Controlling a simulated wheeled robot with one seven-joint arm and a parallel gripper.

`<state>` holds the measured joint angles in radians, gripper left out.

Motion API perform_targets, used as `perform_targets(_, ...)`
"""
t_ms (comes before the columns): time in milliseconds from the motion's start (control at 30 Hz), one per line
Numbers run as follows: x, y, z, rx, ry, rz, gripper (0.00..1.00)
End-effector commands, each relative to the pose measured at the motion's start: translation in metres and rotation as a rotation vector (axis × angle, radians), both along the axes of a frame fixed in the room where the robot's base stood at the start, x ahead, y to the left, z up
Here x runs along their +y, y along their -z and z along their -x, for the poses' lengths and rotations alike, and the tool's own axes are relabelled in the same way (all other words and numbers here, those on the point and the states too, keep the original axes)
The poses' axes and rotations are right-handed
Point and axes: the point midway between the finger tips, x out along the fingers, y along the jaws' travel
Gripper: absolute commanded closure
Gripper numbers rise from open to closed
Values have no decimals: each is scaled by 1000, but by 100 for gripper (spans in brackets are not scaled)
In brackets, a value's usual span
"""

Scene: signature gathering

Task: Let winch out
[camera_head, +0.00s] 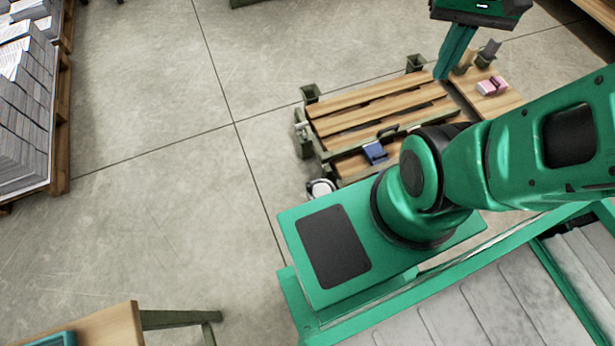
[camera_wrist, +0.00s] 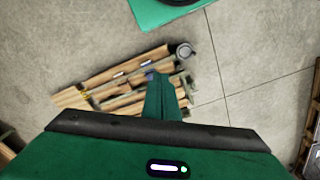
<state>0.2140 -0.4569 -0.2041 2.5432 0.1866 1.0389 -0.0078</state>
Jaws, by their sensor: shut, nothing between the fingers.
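My gripper (camera_head: 443,74) is at the upper right of the head view, pointing down above the far right end of a low slatted wooden bench (camera_head: 375,112). Its green fingers are together and empty; they also show in the wrist view (camera_wrist: 161,82), over the bench. No winch can be made out with certainty. A small round white-and-dark thing (camera_head: 320,188) sits at the bench's near left corner, beside my base, and also shows in the wrist view (camera_wrist: 184,50); I cannot tell whether it is the winch. My gripper is well apart from it.
A blue object (camera_head: 375,152) and a dark handle lie on the bench's near side. A wooden board (camera_head: 495,93) with pink blocks (camera_head: 492,86) is at right. Paper stacks (camera_head: 25,110) stand on a pallet at left. A table corner (camera_head: 90,328) is at lower left. The floor between is clear.

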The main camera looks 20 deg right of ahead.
Motion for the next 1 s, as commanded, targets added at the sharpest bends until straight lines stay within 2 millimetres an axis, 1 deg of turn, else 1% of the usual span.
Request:
perform_targets(167,-12,11,-48,40,-21,32,100)
perform_targets(200,-14,15,-61,47,-27,39,100)
perform_targets(267,-17,23,-81,57,-38,49,100)
perform_targets(400,-21,45,-125,78,-67,69,100)
perform_targets(467,-21,57,-144,87,-80,74,100)
perform_targets(500,-21,66,-157,92,-88,78,100)
perform_targets(567,-20,81,-175,100,-101,82,100)
perform_targets(667,-17,108,-203,113,-123,86,100)
perform_targets(700,-15,120,-214,117,-132,87,100)
perform_targets(767,-11,139,-230,124,-145,86,100)
perform_targets(867,-4,173,-254,133,-167,83,100)
perform_targets(900,0,187,-263,136,-175,80,100)
perform_targets(967,5,210,-275,142,-187,76,100)
perform_targets(1000,9,225,-283,144,-194,73,100)
